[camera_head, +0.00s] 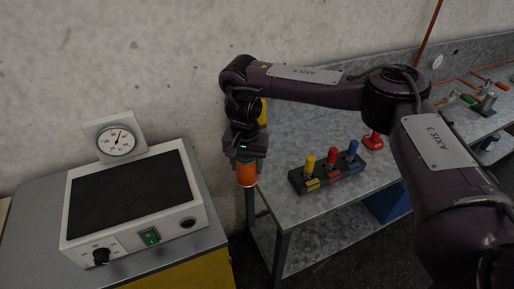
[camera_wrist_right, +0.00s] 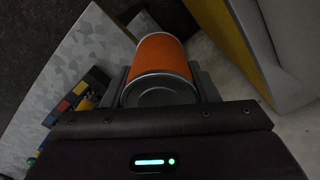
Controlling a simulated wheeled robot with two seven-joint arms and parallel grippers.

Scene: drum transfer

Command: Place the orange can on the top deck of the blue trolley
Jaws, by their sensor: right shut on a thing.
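The orange can (camera_head: 246,174) hangs below my right gripper (camera_head: 246,158), near the left corner of the grey metal bench. In the wrist view the orange can (camera_wrist_right: 161,60) sits between the two fingers of my right gripper (camera_wrist_right: 160,88), its grey metal end facing the camera. The right gripper is shut on it. I cannot make out the blue trolley for certain; a blue block (camera_head: 389,204) shows under the bench, partly hidden by my arm. My left gripper is not in view.
A hotplate (camera_head: 190,215) with a dial gauge (camera_head: 116,141) stands on a yellow-fronted cabinet (camera_head: 200,273) at left. A dark block (camera_head: 322,183) with yellow, red and blue knobs sits on the metal bench (camera_head: 275,207). A narrow floor gap separates cabinet and bench.

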